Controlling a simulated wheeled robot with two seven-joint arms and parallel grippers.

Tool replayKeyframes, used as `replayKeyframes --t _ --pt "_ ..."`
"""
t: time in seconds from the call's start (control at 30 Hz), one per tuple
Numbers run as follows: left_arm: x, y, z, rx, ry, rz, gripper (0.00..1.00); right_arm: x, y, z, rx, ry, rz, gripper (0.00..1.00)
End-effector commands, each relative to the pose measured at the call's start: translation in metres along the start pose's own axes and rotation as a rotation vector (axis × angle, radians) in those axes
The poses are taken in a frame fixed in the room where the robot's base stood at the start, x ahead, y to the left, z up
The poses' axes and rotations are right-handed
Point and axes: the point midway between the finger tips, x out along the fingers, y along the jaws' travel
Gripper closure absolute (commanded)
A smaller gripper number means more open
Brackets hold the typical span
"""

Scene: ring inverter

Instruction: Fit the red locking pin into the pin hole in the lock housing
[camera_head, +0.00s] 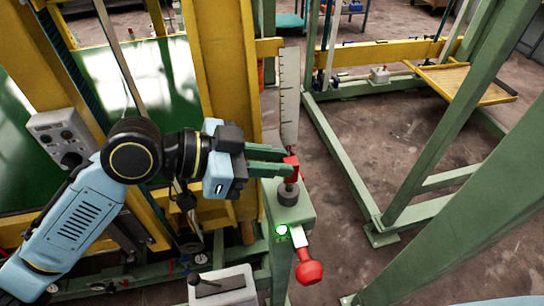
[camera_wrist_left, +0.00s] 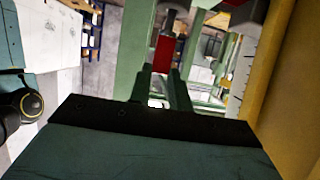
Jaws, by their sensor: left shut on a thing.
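The red locking pin (camera_head: 291,168) is upright between the fingertips of my left gripper (camera_head: 284,163). The gripper reaches in from the left and is shut on the pin. In the left wrist view the red pin (camera_wrist_left: 163,54) shows between the two fingers (camera_wrist_left: 161,82). The lock housing (camera_head: 302,213) is a green box on a post, with a dark round collar (camera_head: 288,196) on top. The pin's grey lower end is right above or at this collar; I cannot tell whether it has entered. The pin hole itself is hidden. My right gripper is not in view.
A red-knobbed handle (camera_head: 308,271) sticks out of the housing's front, below a lit green lamp (camera_head: 282,230). A yellow column (camera_head: 226,90) and a scale-marked plate (camera_head: 289,95) stand just behind. A grey lever box (camera_head: 222,288) is at lower left.

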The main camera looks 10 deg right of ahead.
Motion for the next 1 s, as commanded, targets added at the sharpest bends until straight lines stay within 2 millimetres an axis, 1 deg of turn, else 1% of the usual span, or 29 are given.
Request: replayKeyframes --t 0.87,0.9,1.0 --pt "0.009 0.0 0.021 0.0 0.001 -0.001 1.0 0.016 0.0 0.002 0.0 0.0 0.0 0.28" --pt "0.009 0.0 0.021 0.001 0.001 -0.001 0.78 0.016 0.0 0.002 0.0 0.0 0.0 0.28" --pt "0.008 0.0 0.02 0.001 0.001 0.0 0.65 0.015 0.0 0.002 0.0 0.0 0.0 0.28"
